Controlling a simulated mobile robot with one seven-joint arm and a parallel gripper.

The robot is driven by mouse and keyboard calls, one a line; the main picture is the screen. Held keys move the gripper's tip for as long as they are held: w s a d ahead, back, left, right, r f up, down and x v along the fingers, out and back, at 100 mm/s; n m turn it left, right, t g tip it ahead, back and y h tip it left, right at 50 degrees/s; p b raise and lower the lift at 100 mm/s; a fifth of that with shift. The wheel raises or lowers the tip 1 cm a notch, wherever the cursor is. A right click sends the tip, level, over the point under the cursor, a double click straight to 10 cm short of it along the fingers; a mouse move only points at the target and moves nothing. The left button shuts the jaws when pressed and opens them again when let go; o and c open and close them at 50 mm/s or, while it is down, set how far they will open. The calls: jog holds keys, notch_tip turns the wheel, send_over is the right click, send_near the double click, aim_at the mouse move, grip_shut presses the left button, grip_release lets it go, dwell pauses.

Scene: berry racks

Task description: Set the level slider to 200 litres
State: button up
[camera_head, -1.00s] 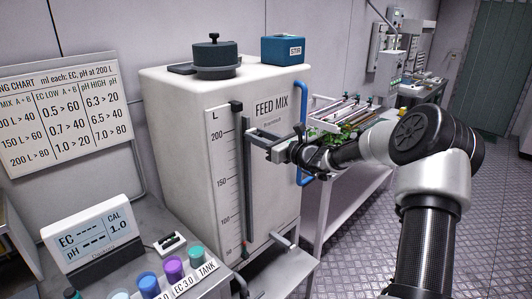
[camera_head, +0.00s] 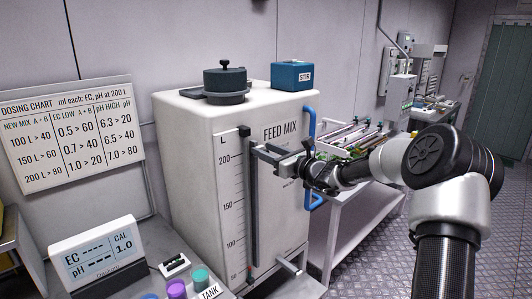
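The white FEED MIX tank (camera_head: 190,165) stands in the middle of the head view. Its vertical scale (camera_head: 229,215) has a 200 mark near the top and 150 and 100 lower down. A dark vertical slider track (camera_head: 252,215) runs beside the scale. My gripper (camera_head: 262,152) reaches in from the right, with its fingertips at the upper track, about level with or slightly above the 200 label. The slider's handle is not clearly visible; the fingers cover that spot. I cannot tell whether the fingers are closed on it.
A dosing chart (camera_head: 72,130) hangs at left above an EC/pH meter (camera_head: 97,250). Capped bottles (camera_head: 177,288) stand by the TANK label. A dark lid (camera_head: 225,80) and blue STIR box (camera_head: 292,75) sit on the tank.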

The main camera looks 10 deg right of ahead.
jog(key=shift+s+f, duration=0.15)
jog(key=b+v, duration=0.2)
jog(key=v, duration=1.5)
jog(key=shift+d, duration=0.15)
